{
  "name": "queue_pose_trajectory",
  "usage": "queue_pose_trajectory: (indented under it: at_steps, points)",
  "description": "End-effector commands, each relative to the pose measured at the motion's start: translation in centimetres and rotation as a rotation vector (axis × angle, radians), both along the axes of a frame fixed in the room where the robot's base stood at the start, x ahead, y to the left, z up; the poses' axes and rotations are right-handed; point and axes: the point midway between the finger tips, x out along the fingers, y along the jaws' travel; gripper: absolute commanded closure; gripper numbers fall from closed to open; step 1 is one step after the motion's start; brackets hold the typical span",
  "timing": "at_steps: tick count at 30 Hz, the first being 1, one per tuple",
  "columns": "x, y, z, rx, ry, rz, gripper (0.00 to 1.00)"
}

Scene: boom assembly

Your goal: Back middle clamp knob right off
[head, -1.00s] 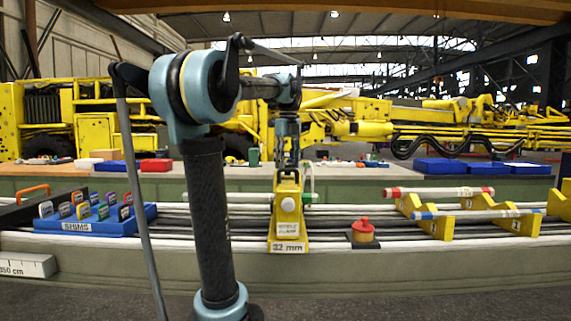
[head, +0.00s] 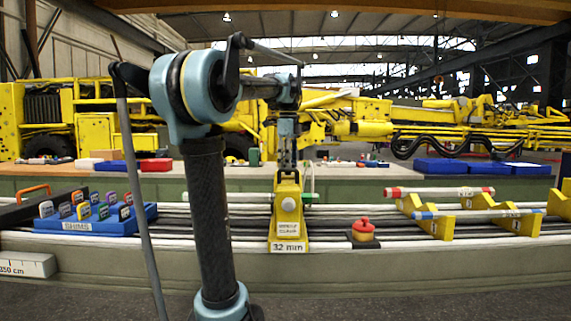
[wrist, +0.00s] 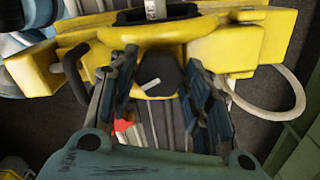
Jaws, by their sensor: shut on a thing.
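A yellow clamp body (wrist: 200,45) fills the upper part of the wrist view. Its dark knob (wrist: 163,72) bears a short white mark, pointing up to the right. My gripper (wrist: 162,92) has its two dark fingers on either side of the knob and is shut on it. In the head view my gripper (head: 287,166) points down at the top of a yellow stand (head: 290,225) labelled 32 mm. The knob itself is hidden there.
A red-topped knob on a dark base (head: 363,229) stands right of the stand. Yellow cradles (head: 435,221) with red-ended and blue-ended rods lie further right. A blue shims tray (head: 98,222) is at left. A pale cable loop (wrist: 285,92) hangs right of the clamp.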

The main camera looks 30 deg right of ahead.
Motion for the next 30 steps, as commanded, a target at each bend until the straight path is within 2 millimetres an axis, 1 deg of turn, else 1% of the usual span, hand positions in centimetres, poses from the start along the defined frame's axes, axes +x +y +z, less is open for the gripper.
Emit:
queue_pose_trajectory:
  at_steps: [30]
  points:
    - [0.13,-0.14,0.0,-0.003,-0.001,0.963,0.79]
